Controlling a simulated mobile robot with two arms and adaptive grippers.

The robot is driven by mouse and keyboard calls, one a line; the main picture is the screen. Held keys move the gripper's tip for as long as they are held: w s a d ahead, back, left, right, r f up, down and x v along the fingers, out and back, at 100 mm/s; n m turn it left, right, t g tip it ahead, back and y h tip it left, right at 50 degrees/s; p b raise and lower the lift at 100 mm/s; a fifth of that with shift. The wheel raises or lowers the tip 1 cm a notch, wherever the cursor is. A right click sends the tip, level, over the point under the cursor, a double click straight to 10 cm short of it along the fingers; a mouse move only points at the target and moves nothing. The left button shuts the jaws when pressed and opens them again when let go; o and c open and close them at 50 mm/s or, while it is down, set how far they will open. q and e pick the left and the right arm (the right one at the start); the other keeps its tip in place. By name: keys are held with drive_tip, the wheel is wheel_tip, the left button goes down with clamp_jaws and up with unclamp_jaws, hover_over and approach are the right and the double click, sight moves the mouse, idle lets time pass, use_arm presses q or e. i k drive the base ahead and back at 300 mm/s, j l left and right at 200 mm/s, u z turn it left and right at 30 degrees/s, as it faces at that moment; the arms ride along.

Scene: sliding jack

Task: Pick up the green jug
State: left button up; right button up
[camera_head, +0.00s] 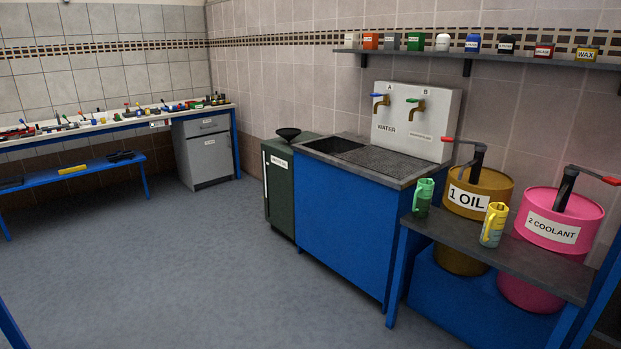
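The green jug (423,197) stands upright at the left end of a grey-topped side bench (470,232) on the right of the head view. A yellow jug (493,224) stands to its right on the same bench, with a gap between them. Neither of my grippers shows in this view, so nothing is seen touching the green jug.
An oil drum (467,202) and a pink coolant drum (540,233) with pump levers stand behind the jugs. A blue sink unit (345,215) stands left of the bench. A workbench (100,129) lines the far left wall. The floor (220,265) is clear in the middle.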

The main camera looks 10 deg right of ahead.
sight(423, 195)
drive_tip(key=i+z, duration=0.15)
drive_tip(key=i, duration=0.3)
drive_tip(key=i+j+z, duration=0.2)
drive_tip(key=i, duration=0.3)
drive_tip(key=i+j+z, duration=0.15)
drive_tip(key=i, duration=0.3)
drive_tip(key=i+j+z, duration=0.15)
drive_tip(key=i, duration=0.3)
